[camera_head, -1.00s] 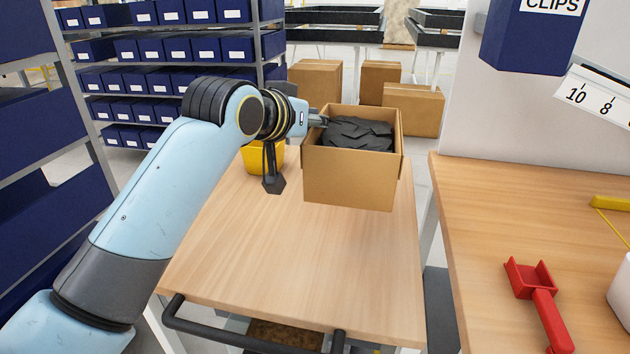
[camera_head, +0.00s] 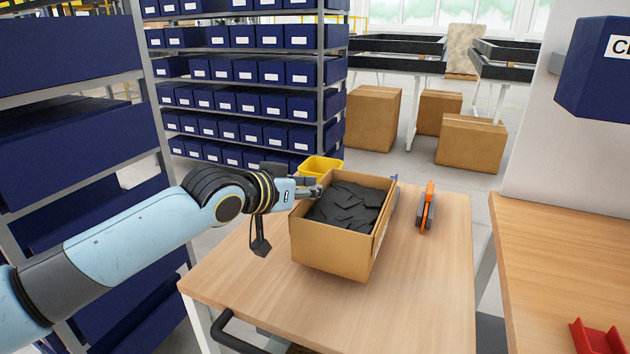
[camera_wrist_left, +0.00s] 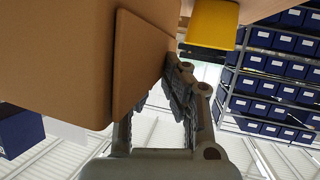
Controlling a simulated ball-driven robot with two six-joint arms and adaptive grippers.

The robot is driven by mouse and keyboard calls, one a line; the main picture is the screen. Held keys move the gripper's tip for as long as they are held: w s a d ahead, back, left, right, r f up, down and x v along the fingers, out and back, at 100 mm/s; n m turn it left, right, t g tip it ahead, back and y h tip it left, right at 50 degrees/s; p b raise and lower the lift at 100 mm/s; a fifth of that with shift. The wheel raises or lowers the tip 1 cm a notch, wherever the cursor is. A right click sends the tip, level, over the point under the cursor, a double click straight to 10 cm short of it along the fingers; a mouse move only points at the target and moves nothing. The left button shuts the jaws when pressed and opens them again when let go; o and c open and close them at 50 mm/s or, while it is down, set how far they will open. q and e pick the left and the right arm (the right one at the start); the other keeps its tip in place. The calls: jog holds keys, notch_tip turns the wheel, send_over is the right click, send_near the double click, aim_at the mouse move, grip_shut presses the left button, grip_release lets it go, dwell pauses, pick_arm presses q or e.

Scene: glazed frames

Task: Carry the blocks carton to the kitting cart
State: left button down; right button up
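The blocks carton (camera_head: 335,250) is an open cardboard box filled with dark flat pieces. It is at the left-middle of the wooden-topped cart (camera_head: 420,290) in the head view; I cannot tell whether its base touches the top. My left gripper (camera_head: 315,190) is at the carton's upper left side. In the left wrist view the carton wall (camera_wrist_left: 142,65) runs between the fingers of my left gripper (camera_wrist_left: 160,105), one finger partly hidden behind it. The gripper appears shut on this wall. My right gripper is in neither view.
A yellow bin (camera_head: 320,167) stands behind the carton. An orange tool (camera_head: 427,207) and a partly hidden blue item (camera_head: 394,192) are right of it. Blue-bin shelves (camera_head: 250,70) are left. A workbench (camera_head: 550,260) with a red scoop (camera_head: 598,338) is right. The cart's front right is clear.

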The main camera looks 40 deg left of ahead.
pick_arm(q)
jog(key=shift+f, duration=1.15)
jog(key=c, duration=1.9)
grip_release()
jog(key=shift+f, duration=0.3)
jog(key=o, duration=0.4)
jog(key=p+v, duration=0.3)
jog(key=v, duration=0.9)
jog(key=shift+s+r, duration=0.1)
jog(key=shift+r, duration=0.05)
